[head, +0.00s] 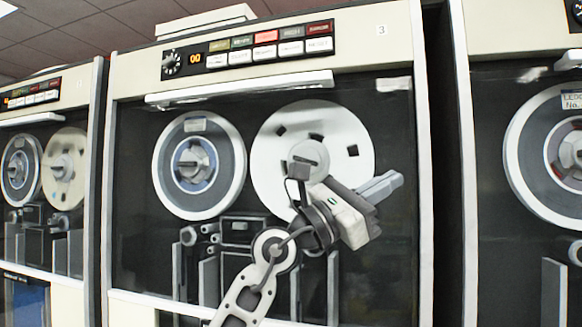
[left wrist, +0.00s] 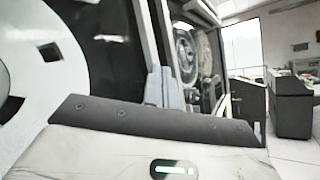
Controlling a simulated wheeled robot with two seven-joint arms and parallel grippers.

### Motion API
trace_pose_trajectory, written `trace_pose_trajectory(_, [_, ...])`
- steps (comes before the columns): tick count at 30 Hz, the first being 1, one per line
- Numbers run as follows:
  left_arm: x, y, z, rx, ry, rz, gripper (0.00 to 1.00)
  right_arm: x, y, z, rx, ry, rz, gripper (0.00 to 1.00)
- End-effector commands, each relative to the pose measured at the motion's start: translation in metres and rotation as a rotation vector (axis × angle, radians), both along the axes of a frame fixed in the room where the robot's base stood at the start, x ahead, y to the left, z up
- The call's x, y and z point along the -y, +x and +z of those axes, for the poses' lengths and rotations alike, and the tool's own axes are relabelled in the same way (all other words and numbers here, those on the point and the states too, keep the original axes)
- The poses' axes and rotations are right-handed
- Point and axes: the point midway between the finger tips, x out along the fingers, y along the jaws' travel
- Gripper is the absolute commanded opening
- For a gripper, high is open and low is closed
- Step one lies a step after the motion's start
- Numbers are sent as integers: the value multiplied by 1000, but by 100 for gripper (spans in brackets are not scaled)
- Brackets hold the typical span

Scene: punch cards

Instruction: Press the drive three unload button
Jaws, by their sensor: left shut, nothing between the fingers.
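Drive three (head: 425,150) is the tall cream-framed tape cabinet in the middle of the head view, marked with a small "3" at its upper right. Its control panel (head: 248,47) has a row of coloured indicators above a row of white buttons (head: 265,52). The lettering is too small for me to tell which one is unload. My left gripper (head: 397,180) is shut and empty, well below and right of the panel, in front of the right-hand reel. Its grey fingers (left wrist: 160,86) show in the left wrist view. My right gripper is not in view.
A white handle bar (head: 240,88) runs under the panel. A white reel (head: 270,150) is partly hidden by my left arm. Similar drives stand at left (head: 50,180) and right (head: 520,200). The left wrist view shows dark cabinets (left wrist: 292,105) and open floor at right.

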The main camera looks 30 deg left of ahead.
Motion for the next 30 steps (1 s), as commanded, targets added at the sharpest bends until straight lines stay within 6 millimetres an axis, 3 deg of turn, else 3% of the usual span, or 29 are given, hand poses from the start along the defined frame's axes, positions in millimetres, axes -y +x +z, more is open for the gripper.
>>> trace_pose_trajectory(1, [-12,-10,39,126,120,128,0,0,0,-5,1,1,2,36])
trace_pose_trajectory(6, [-59,-45,140,393,406,558,0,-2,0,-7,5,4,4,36])
trace_pose_trajectory(9, [-88,-72,184,476,495,768,0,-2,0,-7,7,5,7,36])
trace_pose_trajectory(12, [-112,-97,215,522,546,929,0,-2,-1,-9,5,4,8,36])
trace_pose_trajectory(18, [-137,-126,244,552,583,1093,0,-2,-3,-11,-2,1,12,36])
trace_pose_trajectory(30, [-140,-129,247,553,586,1111,0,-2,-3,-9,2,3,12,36])
